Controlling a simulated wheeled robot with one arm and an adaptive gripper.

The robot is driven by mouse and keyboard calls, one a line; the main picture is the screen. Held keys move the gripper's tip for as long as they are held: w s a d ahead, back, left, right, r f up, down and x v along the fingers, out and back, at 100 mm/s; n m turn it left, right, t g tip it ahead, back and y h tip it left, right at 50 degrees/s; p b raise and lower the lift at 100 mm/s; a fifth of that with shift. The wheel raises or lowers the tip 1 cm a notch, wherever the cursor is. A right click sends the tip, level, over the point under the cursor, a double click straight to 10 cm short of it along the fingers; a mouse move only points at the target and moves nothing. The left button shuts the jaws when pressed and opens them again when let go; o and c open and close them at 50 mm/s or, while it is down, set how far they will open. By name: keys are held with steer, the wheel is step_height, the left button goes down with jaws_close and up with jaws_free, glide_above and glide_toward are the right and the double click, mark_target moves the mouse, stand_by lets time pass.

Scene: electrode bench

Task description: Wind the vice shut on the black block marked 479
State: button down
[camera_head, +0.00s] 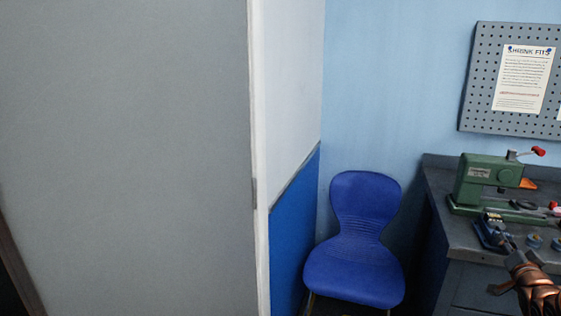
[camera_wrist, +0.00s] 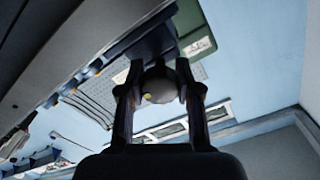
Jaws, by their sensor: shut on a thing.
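The blue vice (camera_head: 489,232) stands near the front edge of the bench, in front of the green press. A small dark piece with pale marks (camera_head: 493,217) shows at its top; I cannot read a number or tell whether it is the block 479. My gripper (camera_head: 512,246) reaches the vice's near side. In the wrist view my gripper (camera_wrist: 159,92) is shut on a rounded grey knob (camera_wrist: 158,80) with a small yellow mark. Blue vice body (camera_wrist: 150,38) shows just beyond the knob. The gap between the vice jaws is not clear.
The green press (camera_head: 490,182) with a red-tipped lever stands behind the vice on the grey bench (camera_head: 459,238). A blue chair (camera_head: 355,250) stands left of the bench, and a grey panel (camera_head: 125,150) fills the left.

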steer(key=shift+r+m+p, duration=0.1)
steer(key=shift+m+p, duration=0.5)
steer(key=shift+p, duration=0.4)
stand_by(0.4)
steer(key=c, duration=0.8)
jaws_free()
steer(key=shift+c, duration=0.2)
steer(key=v, duration=0.7)
